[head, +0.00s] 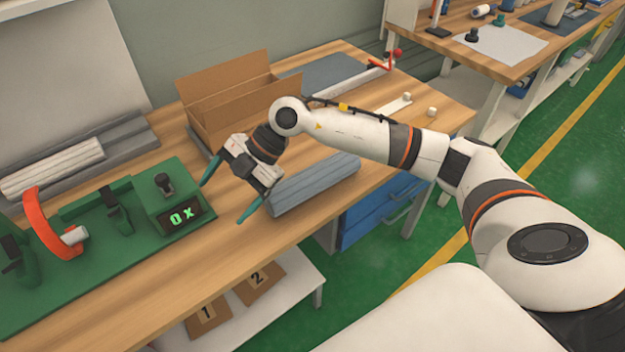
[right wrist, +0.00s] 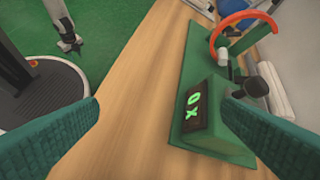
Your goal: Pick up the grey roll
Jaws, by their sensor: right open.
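The grey roll (head: 315,183) lies on the wooden table near its front edge in the head view, to the right of my right gripper. My right gripper (head: 223,202) is open and empty, its green fingers spread and pointing down toward the table between the roll and the green device.
A green device (head: 105,232) with an orange arc and a display stands left on the table (head: 245,250). A pale roll (head: 52,168) lies behind it. An open cardboard box (head: 225,98) stands behind my right gripper. Blue drawers (head: 372,215) are below the table.

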